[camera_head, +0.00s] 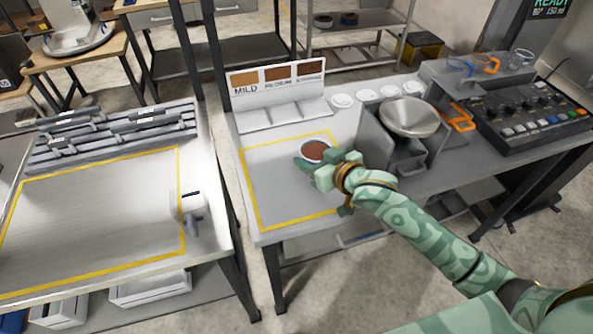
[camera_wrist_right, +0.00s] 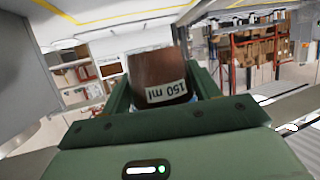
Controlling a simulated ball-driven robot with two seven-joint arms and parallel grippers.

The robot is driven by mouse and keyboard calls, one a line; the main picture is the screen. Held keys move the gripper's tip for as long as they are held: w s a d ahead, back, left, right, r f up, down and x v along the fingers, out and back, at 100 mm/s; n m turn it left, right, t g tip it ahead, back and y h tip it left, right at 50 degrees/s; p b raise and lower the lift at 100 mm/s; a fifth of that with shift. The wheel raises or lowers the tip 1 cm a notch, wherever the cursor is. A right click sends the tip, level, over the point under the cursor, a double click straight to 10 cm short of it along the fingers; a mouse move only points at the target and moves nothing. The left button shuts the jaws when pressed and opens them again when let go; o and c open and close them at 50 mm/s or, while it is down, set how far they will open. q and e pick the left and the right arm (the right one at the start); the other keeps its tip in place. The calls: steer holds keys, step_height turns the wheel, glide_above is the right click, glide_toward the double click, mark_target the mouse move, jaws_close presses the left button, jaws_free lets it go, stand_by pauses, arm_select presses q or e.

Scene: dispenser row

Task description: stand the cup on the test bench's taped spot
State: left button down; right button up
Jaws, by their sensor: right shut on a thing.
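The cup (camera_head: 316,151) is full of something dark brown and has a pale rim. My right gripper (camera_head: 318,166) is shut on it, over the yellow-taped area (camera_head: 256,202) of the bench with the MILD/MEDIUM chart. In the right wrist view the cup (camera_wrist_right: 158,78) sits between the fingers (camera_wrist_right: 160,100), with a "150 ml" label upside down in that picture. I cannot tell whether its base touches the bench top. A second yellow-taped area (camera_head: 100,215) lies on the left bench. My left gripper is out of view.
The colour chart (camera_head: 276,80) stands behind the tape. Right of the cup are a grey holder with a metal bowl (camera_head: 410,116), several white lids (camera_head: 367,95) and a control panel (camera_head: 530,117).

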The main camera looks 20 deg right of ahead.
steer(key=d+f, duration=0.1)
steer(key=w+f+b, duration=0.1)
steer(key=shift+w+d+f, duration=0.15)
steer(key=shift+d+f, duration=0.2)
step_height(320, 180, down, 3)
steer(key=shift+a+b, duration=0.15)
steer(key=shift+b, duration=0.4)
steer(key=shift+f, duration=0.3)
step_height(320, 180, down, 4)
steer(key=shift+r+b, duration=0.15)
steer(key=shift+b, duration=0.65)
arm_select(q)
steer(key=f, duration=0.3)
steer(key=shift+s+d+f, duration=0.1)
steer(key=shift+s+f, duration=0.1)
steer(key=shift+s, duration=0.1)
arm_select(e)
steer(key=shift+r, duration=0.1)
steer(key=o, duration=1.1)
